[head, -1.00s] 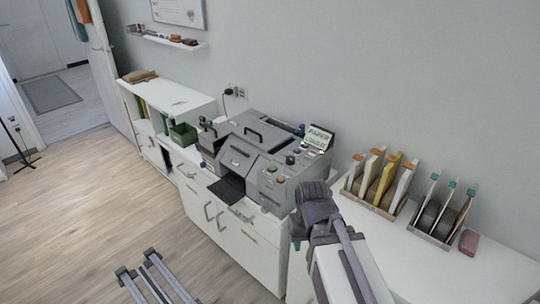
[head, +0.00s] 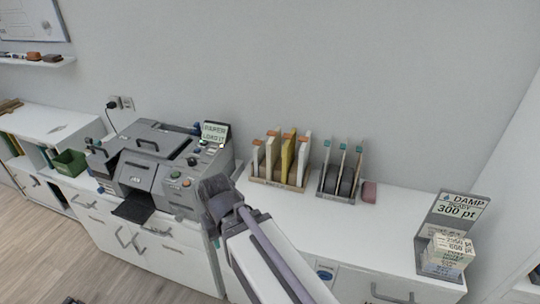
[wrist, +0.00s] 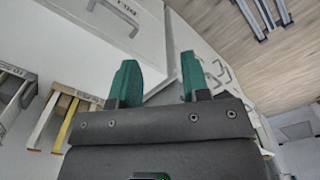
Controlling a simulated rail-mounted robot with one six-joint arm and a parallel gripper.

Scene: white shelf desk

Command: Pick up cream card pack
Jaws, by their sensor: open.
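Several upright cream packs with orange tabs, such as one cream pack (head: 271,159), stand with a yellow pack (head: 288,158) in a wooden rack (head: 283,184) on the white counter. A holder (head: 463,205) marked "DAMP" and "300 pt" at the far right carries a block of cream labelled packs (head: 450,249). I cannot tell which one is the cream card pack. My gripper (wrist: 158,82) is open and empty in the wrist view, its two green fingers apart. The rack, with the yellow pack (wrist: 67,124), lies left of it there.
A grey printer-like machine (head: 150,165) stands left of the rack. The counter (head: 395,220) between these and the holder is clear.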

